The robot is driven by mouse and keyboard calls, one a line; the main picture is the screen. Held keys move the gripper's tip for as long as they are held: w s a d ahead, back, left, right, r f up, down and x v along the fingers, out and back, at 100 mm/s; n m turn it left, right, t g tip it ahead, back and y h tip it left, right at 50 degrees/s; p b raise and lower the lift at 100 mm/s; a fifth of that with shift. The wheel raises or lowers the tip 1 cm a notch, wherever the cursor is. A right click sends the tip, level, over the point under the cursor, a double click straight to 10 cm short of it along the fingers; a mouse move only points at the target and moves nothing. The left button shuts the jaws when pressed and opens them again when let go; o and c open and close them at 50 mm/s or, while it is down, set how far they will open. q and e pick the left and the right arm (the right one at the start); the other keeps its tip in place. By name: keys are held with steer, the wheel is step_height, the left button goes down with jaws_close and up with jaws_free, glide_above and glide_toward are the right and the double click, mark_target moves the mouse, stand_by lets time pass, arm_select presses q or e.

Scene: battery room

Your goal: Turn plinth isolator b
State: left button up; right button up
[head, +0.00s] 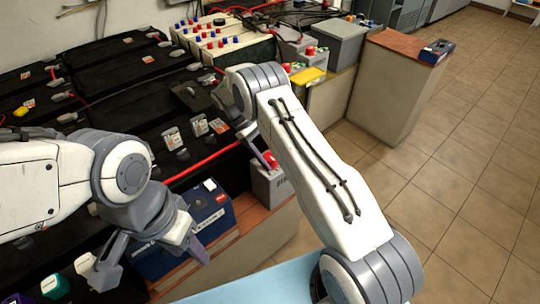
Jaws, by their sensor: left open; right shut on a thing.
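My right gripper (266,157) reaches down past my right forearm and is shut on a small red part, which looks like a knob or handle (271,160). The red part is just above a grey box (268,185) at the front edge of the battery bench. The forearm and wrist hide part of this area. I cannot tell whether the red part is plinth isolator b, nor read its turn position. My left gripper (152,258) is open and empty, its fingers spread in front of a blue battery (208,216) at the lower left.
Black batteries (112,72) with cables fill the left. White batteries with red and blue caps (222,43) stand behind. A yellow part (307,76) lies beyond my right arm. A brown-topped plinth (392,42) bears a dark blue box (437,51). Tiled floor (470,150) is clear at right.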

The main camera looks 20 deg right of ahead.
stand_by(0.3)
steer(key=o, duration=1.4)
steer(key=shift+c, duration=0.2)
